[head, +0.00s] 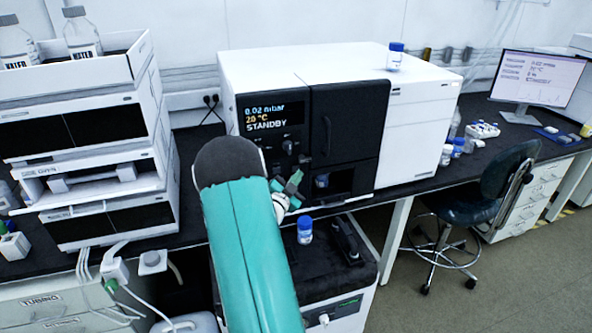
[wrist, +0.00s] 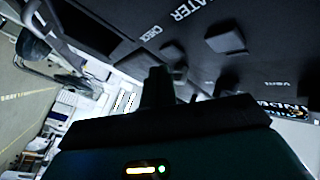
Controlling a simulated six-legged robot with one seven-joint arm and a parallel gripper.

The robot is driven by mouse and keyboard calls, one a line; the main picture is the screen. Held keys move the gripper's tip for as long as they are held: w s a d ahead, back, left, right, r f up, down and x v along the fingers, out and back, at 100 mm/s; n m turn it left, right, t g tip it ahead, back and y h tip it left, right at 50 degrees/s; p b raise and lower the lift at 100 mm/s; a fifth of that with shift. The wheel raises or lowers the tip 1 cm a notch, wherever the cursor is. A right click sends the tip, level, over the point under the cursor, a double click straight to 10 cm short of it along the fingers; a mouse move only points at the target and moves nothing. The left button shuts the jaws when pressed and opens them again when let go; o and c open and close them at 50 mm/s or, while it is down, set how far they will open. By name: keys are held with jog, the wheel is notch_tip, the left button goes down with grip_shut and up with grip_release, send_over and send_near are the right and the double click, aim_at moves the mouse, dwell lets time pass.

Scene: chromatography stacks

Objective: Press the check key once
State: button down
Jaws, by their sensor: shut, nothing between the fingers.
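The instrument's dark control panel (head: 268,128) has a lit display reading 0.02 mbar, 20 °C, STANDBY. In the wrist view, the CHECK label (wrist: 151,33) is printed beside a raised dark block, which appears to be the check key (wrist: 173,50). My gripper (wrist: 157,73) is shut and empty. Its dark tip appears just below the check key in the wrist view; contact cannot be told. In the head view my gripper (head: 293,184) is near the lower part of the panel, partly hidden by my arm. The check key cannot be made out there.
A larger dark block (wrist: 226,38) lies beside the check key by a label ending in ATER; a VENT label (wrist: 277,84) is farther right. A blue-capped bottle (head: 305,230) stands below my gripper. A dark chair (head: 505,180) is at right.

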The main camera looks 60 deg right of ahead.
jog(key=shift+w+d, duration=0.1)
dwell(0.7)
jog(key=shift+w+d, duration=0.2)
jog(key=shift+d, duration=0.05)
jog(key=shift+w+d, duration=0.25)
dwell(0.8)
jog(key=shift+a, duration=0.1)
jog(key=shift+s+a, duration=0.5)
jog(key=shift+s, duration=0.05)
jog(key=s+a, duration=0.3)
jog(key=shift+s+a, duration=0.25)
dwell(0.6)
dwell(0.7)
